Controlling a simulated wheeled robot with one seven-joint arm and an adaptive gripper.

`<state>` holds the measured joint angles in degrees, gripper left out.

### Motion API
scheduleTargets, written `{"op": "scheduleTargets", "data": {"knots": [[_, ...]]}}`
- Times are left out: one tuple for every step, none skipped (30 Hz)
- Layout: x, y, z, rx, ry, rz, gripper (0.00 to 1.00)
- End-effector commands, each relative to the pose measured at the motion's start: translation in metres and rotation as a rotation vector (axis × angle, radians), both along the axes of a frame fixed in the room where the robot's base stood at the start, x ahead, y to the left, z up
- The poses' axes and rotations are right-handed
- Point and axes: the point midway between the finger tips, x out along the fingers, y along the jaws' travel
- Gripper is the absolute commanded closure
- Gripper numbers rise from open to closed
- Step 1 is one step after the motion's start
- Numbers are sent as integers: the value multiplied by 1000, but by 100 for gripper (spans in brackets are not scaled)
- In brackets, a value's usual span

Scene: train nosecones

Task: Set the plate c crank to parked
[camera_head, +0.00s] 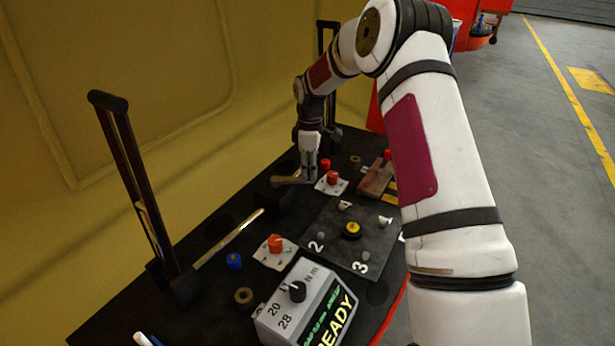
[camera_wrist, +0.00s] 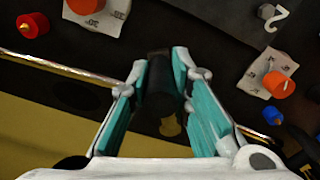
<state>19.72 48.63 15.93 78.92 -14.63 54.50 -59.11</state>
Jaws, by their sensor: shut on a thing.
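A small yellow part (camera_wrist: 170,126) shows below the grip. No letter C is readable, so I cannot tell the plate's label or the parked mark.
Orange knobs on white plates stand near (camera_head: 333,178) and farther forward (camera_head: 276,243). A dark plate with numbers (camera_head: 335,252) lies right of them.

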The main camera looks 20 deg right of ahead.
Motion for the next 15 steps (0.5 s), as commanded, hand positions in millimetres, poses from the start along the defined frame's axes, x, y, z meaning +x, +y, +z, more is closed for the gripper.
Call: {"op": "scheduleTargets", "data": {"knots": [[6, -5, -1, -3, -4, 38, 100], [9, -6, -1, -3, -5, 66, 100], [12, -7, -1, -3, -4, 104, 100], [16, -8, -1, -4, -5, 133, 100], [18, -9, -1, -4, -5, 163, 100], [22, -9, -1, -4, -3, 200, 100], [25, -10, -1, -4, -3, 229, 100], [28, -10, -1, -4, -6, 257, 100], [32, -11, -1, -4, -3, 294, 100], [35, -11, -1, -4, -5, 322, 100], [37, -11, -1, -4, -5, 350, 100], [41, -11, -1, -5, -4, 385, 100], [43, -11, -1, -5, -4, 411, 100], [46, -11, -1, -6, -5, 436, 100], [49, -11, -1, -5, -4, 468, 100]]}}
